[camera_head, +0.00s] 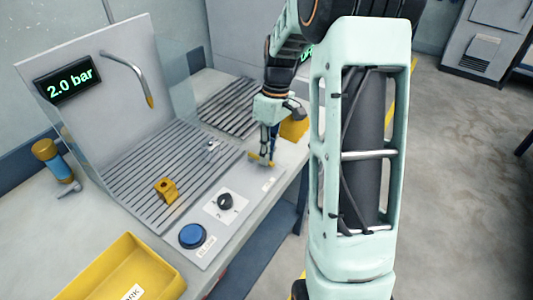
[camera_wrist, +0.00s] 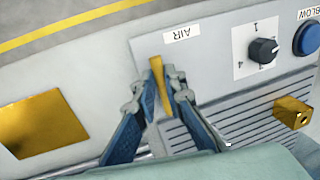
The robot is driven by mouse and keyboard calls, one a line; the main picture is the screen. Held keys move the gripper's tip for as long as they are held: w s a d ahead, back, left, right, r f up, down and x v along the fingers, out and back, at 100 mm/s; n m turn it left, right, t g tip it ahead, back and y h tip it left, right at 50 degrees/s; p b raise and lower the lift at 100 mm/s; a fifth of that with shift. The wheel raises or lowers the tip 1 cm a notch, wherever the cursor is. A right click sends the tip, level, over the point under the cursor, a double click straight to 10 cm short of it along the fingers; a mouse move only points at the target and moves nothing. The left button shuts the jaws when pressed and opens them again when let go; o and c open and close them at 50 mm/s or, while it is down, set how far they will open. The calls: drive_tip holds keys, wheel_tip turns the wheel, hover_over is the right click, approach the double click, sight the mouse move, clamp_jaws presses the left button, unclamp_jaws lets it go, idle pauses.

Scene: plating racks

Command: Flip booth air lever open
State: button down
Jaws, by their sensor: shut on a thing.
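The booth air lever (camera_wrist: 158,75) is a yellow handle on the grey control panel, below the "AIR" label (camera_wrist: 182,34) in the wrist view. In the head view its yellow handle (camera_head: 258,158) shows at the far end of the panel. My gripper (camera_wrist: 162,88) is shut on the lever, with one blue-grey finger on each side of it. In the head view my gripper (camera_head: 267,154) points down at the lever. The lever's base is partly hidden by the fingers.
A black rotary knob (camera_head: 225,201) and a blue button (camera_head: 192,236) sit along the panel. A yellow block (camera_head: 166,190) lies on the slatted grate (camera_head: 130,195). A "2.0 bar" display (camera_head: 68,82) and curved nozzle (camera_head: 130,75) are behind. A yellow tray (camera_head: 85,272) stands nearby.

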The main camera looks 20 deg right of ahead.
idle(0.3)
drive_tip(key=c, duration=2)
unclamp_jaws()
drive_tip(key=r, duration=0.4)
drive_tip(key=w+d+r, duration=0.1)
drive_tip(key=r, duration=0.3)
drive_tip(key=d+r, duration=0.1)
drive_tip(key=r, duration=0.2)
drive_tip(key=shift+w+r, duration=0.2)
drive_tip(key=shift+r, duration=0.2)
